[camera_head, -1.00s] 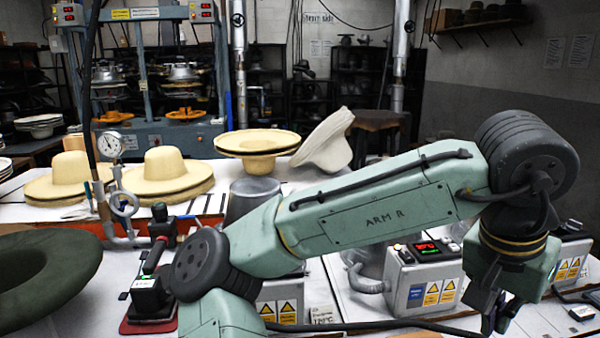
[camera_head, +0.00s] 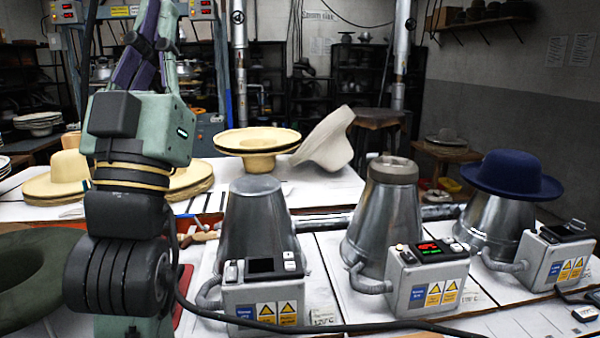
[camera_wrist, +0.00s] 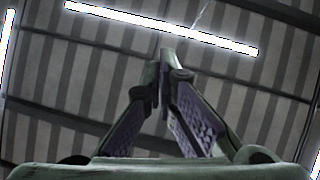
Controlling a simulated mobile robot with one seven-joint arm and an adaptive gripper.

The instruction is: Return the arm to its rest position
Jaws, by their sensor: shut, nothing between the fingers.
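My gripper (camera_head: 160,25) is at the upper left of the head view, pointing up, with its tips running to the top edge. My arm stands folded upright below it, in front of the pale straw hats. In the wrist view my gripper (camera_wrist: 165,62) has its fingers together with nothing between them. Behind them is only the ceiling.
Metal cones stand on the bench: a bare one (camera_head: 258,225), one with a grey ring (camera_head: 383,215), and one under a blue hat (camera_head: 512,177). A dark green hat (camera_head: 45,275) is at the left. Straw hats (camera_head: 257,140) stand behind.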

